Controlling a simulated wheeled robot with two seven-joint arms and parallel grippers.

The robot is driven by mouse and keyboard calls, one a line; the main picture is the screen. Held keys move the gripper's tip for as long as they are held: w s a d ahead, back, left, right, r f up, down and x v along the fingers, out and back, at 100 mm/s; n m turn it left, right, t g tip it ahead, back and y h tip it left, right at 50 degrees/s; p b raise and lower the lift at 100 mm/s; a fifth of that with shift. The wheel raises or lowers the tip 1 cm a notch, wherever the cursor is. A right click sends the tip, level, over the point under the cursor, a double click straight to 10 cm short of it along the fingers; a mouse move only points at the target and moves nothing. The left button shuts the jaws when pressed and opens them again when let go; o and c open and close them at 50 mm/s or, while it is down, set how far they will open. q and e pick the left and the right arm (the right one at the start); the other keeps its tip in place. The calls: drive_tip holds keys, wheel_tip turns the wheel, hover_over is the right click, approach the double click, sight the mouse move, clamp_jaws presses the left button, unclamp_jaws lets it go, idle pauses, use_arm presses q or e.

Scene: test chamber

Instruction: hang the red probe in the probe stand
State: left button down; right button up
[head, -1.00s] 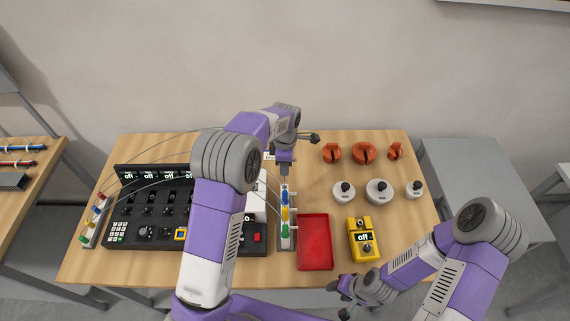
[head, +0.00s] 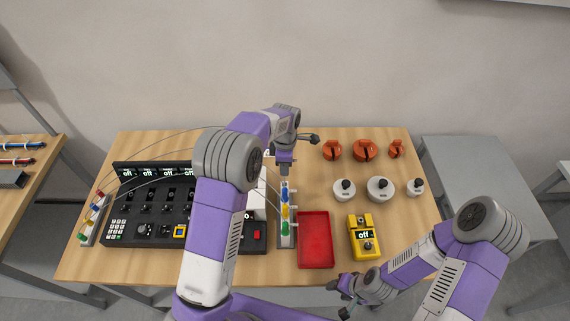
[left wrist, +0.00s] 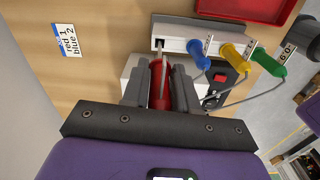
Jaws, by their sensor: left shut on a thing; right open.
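The red probe (left wrist: 159,80) is upright between the fingers of my left gripper (left wrist: 160,72) in the left wrist view. The gripper is shut on it. The grey probe stand (left wrist: 178,27) is just beyond, and the probe's thin end reaches its slot at the left end; I cannot tell whether it is seated. Blue (left wrist: 198,55), yellow (left wrist: 234,55) and green (left wrist: 268,62) probes hang along the same stand. In the head view my left gripper (head: 284,172) is over the far end of the stand (head: 287,243) and hides the red probe. My right gripper (head: 345,297) is open and empty at the table's front edge.
A red tray (head: 315,264) lies right of the stand, with a yellow meter (head: 362,250) beyond it. A black control panel (head: 150,232) is on the left. Grey weights (head: 380,190) and orange pieces (head: 364,150) stand at the right. A paper label (left wrist: 67,41) lies on the table.

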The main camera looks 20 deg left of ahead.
use_arm(q)
drive_tip(key=shift+s+d+f+b, duration=0.1)
drive_tip(key=shift+s+f+b, duration=0.1)
drive_tip(key=shift+f+b, duration=0.2)
drive_tip(key=shift+s+d+f+b, duration=0.15)
drive_tip(key=shift+f+b, duration=0.1)
drive_tip(key=shift+f, duration=0.15)
drive_tip(key=shift+s+f+b, duration=0.3)
drive_tip(key=shift+f+b, duration=0.3)
drive_tip(key=shift+f, duration=0.2)
drive_tip(key=shift+d+r, duration=0.1)
drive_tip(key=shift+r, duration=0.1)
drive_tip(key=shift+w+r+p, duration=0.2)
drive_tip(key=shift+r+p, duration=0.45)
drive_tip(key=shift+p, duration=0.1)
drive_tip(key=shift+w+a+r+p, duration=0.2)
drive_tip(key=shift+w+r+p, duration=0.05)
drive_tip(key=shift+r+p, duration=0.2)
drive_tip(key=shift+w+a+r+p, duration=0.15)
drive_tip(key=shift+w+r+p, duration=0.15)
drive_tip(key=shift+r, duration=0.15)
drive_tip(key=shift+s, duration=0.1)
drive_tip(key=shift+n+g+p, duration=0.3)
drive_tip(key=shift+p, duration=0.5)
